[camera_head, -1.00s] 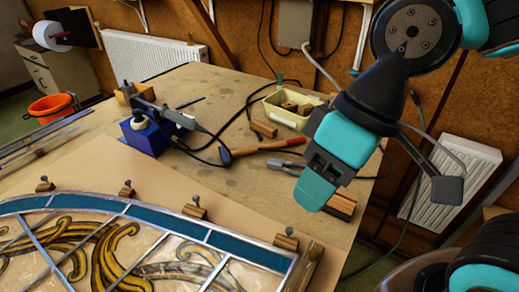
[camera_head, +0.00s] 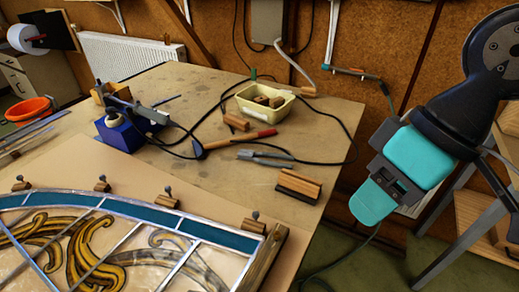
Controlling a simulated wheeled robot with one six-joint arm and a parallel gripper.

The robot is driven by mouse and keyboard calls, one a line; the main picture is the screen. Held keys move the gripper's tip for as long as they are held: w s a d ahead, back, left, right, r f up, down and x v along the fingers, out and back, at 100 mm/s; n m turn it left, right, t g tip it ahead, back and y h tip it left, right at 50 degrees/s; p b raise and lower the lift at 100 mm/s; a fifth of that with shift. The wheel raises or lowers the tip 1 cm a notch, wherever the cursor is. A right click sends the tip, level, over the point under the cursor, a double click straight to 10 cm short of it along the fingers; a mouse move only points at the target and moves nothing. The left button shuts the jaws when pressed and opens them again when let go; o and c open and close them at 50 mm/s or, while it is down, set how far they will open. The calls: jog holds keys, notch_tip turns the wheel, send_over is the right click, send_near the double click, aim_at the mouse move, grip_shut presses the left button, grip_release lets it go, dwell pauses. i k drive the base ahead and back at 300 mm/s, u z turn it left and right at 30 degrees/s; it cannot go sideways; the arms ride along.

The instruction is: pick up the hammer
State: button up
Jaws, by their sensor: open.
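The hammer (camera_head: 240,138) lies on the wooden workbench (camera_head: 190,78). Its red and wooden handle points right, and its dark head is at the left end, beside a black cable. My gripper (camera_head: 373,203) is at the right, past the bench's right edge, well apart from the hammer. It is open, with a teal finger showing and nothing seen in it. The hammer is in plain view and nothing covers it.
Grey-bladed pliers or snips (camera_head: 265,156) lie just in front of the hammer. A wooden brush (camera_head: 299,186) lies near the right edge. A cream tray (camera_head: 264,103) with blocks stands behind. A blue soldering stand (camera_head: 121,133) is left; the leaded panel (camera_head: 140,225) fills the front.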

aim_at(198, 151)
jog(key=z, duration=0.7)
jog(key=k, duration=1)
jog(key=z, duration=0.7)
jog(key=i, duration=1.3)
jog(key=u, duration=0.85)
jog(key=i, duration=0.9)
jog(key=u, duration=1.4)
jog(key=i, duration=0.5)
jog(key=u, duration=0.5)
